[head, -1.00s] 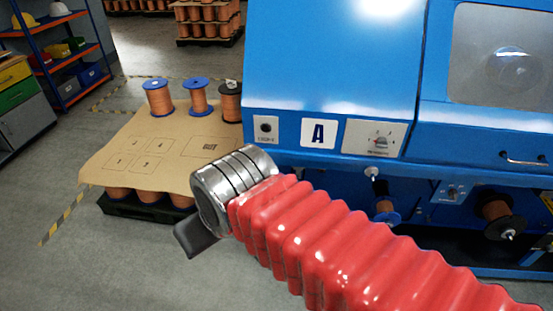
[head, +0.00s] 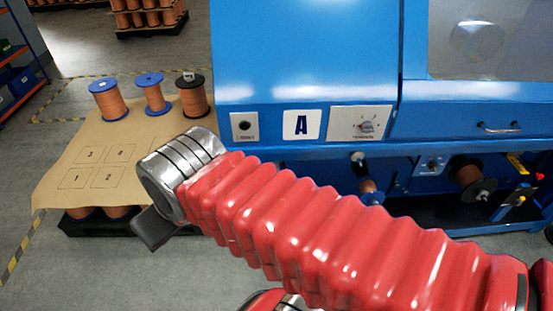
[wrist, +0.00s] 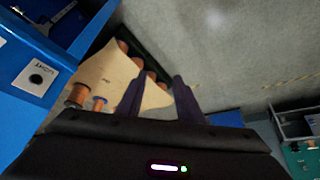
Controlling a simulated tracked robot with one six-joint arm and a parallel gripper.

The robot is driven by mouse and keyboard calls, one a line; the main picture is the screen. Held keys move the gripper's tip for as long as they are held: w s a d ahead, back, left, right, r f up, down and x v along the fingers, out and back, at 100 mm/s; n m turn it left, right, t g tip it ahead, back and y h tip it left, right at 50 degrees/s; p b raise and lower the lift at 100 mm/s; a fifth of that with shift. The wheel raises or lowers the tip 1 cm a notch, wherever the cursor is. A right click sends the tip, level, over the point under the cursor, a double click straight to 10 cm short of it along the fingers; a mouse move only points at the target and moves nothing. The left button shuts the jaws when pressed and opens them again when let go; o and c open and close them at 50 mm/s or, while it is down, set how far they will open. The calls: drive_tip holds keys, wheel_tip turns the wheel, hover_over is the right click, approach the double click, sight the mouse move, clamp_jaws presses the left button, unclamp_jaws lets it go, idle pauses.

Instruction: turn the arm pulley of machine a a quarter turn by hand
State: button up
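Machine A (head: 300,60) is a blue cabinet with a white "A" plate (head: 302,124) on its front. Below its front edge hang a small pale round part (head: 358,158) and a copper spool (head: 368,187); I cannot tell which part is the arm pulley. My red-sleeved arm crosses in front and hides part of the machine's underside. In the wrist view my gripper (wrist: 158,82) has two dark fingers standing apart with nothing between them. It points toward the floor and the pallet, away from the machine front.
A pallet covered in brown card (head: 75,150) stands left of the machine, with copper spools (head: 153,93) on its back edge. A dark-flanged spool (head: 467,172) is lower right. Grey floor at left is open.

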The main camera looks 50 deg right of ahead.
drive_tip(key=w+d+f+m+h, duration=0.1)
drive_tip(key=w+d+f+h, duration=0.15)
drive_tip(key=d+f, duration=1.25)
drive_tip(key=w+d+f+m+h, duration=0.1)
drive_tip(key=w+d+f, duration=0.3)
drive_tip(key=d+f, duration=1.1)
drive_tip(key=w+d+f+h, duration=0.1)
drive_tip(key=w+d+f, duration=0.2)
drive_tip(key=d+f, duration=1.25)
wheel_tip(320, 180, down, 7)
drive_tip(key=n+t+h, duration=0.2)
drive_tip(key=h, duration=0.3)
drive_tip(key=w+d+r+n+t+h, duration=0.3)
drive_tip(key=r+t+h, duration=0.1)
drive_tip(key=r, duration=0.7)
drive_tip(key=shift+d+r+n, duration=0.2)
drive_tip(key=shift+n, duration=0.2)
